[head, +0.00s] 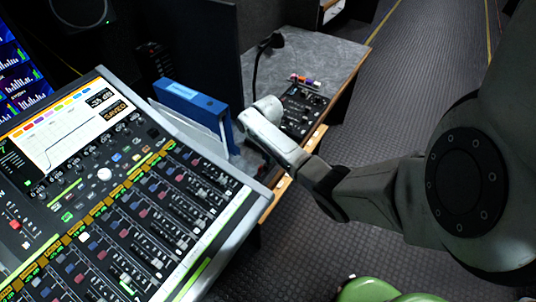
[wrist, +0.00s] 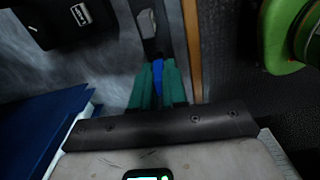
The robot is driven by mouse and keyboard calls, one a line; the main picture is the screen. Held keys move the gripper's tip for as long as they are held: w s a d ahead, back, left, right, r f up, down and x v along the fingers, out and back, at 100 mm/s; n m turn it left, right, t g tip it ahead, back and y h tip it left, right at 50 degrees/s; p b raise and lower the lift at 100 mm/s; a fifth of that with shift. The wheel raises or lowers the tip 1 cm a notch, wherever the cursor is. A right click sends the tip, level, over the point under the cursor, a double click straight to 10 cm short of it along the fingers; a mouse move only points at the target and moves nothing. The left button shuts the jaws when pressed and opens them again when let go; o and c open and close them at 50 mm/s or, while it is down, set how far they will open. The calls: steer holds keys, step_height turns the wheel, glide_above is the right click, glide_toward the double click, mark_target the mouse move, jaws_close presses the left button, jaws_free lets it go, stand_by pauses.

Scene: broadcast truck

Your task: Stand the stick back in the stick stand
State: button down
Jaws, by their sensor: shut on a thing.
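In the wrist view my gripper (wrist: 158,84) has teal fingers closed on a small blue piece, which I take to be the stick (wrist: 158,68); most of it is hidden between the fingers. Just beyond the fingertips is a narrow dark piece with a pale grey patch (wrist: 147,22); I cannot tell whether it is the stick stand or whether the stick touches it. In the head view my gripper's pale housing shows beside the mixing desk, over the grey worktop's near edge, and its fingertips are hidden. I cannot make out the stick there.
The mixing desk (head: 150,225) fills the left. A blue binder (head: 192,102) stands close to the gripper. A black control box (head: 302,108) and a gooseneck microphone (head: 256,68) are on the grey worktop (head: 325,60). A green rounded seat (head: 370,289) is low in front. The floor at right is open.

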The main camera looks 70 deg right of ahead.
steer(key=shift+f+b, duration=0.7)
steer(key=shift+f, duration=0.4)
steer(key=c, duration=1.1)
jaws_free()
step_height(320, 180, up, 11)
steer(key=shift+f, duration=0.1)
